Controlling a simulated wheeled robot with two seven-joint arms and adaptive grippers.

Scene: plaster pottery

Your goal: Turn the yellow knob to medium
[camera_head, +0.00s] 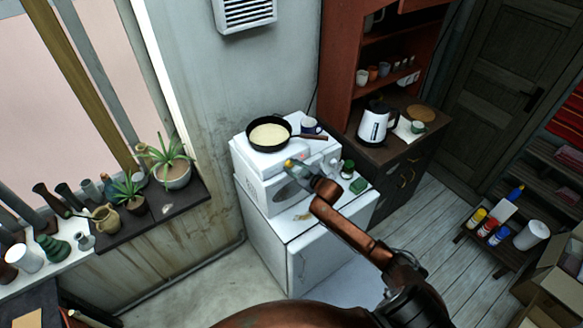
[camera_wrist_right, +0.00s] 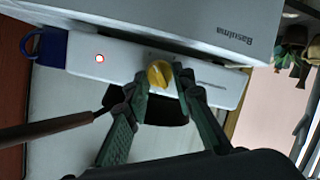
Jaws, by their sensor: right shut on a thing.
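The yellow knob (camera_wrist_right: 159,73) sits on the white control panel (camera_wrist_right: 215,84) of a small hotplate, beside a lit red light (camera_wrist_right: 100,57). In the right wrist view, my right gripper (camera_wrist_right: 161,78) has its green fingers closed around the knob, one fingertip on each side. The head view shows my right gripper (camera_head: 291,166) at the front of the hotplate (camera_head: 243,149), with its arm reaching in from below. The knob's marks are too small to read. My left gripper is not in view.
A black pan (camera_head: 254,143) with pale contents stands on the hotplate, its handle pointing right near my wrist.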

